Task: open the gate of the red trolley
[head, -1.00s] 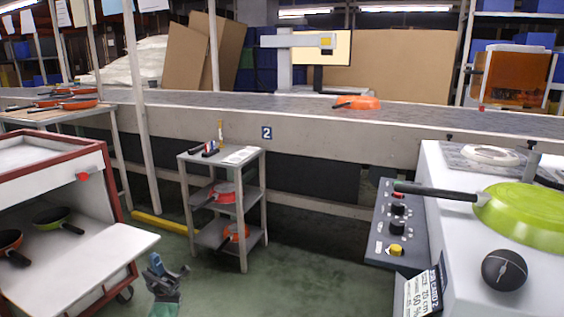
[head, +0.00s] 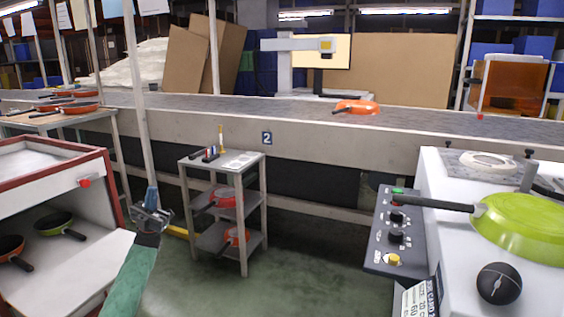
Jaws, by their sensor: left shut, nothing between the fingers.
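The red trolley (head: 103,165) stands at the left edge, white inside with a red frame, and is partly cut off. Its white gate panel (head: 75,272) is swung down and juts out toward me below the opening. A small red catch (head: 85,183) sits on the upper front edge. My green left forearm hides part of the gate's right end. My right gripper is out of view.
A grey shelf cart (head: 253,210) with pans stands right of my left gripper. The conveyor (head: 340,145) runs behind. A control panel (head: 385,238) and a white bench with a green pan (head: 525,230) are at right. Green floor between is clear.

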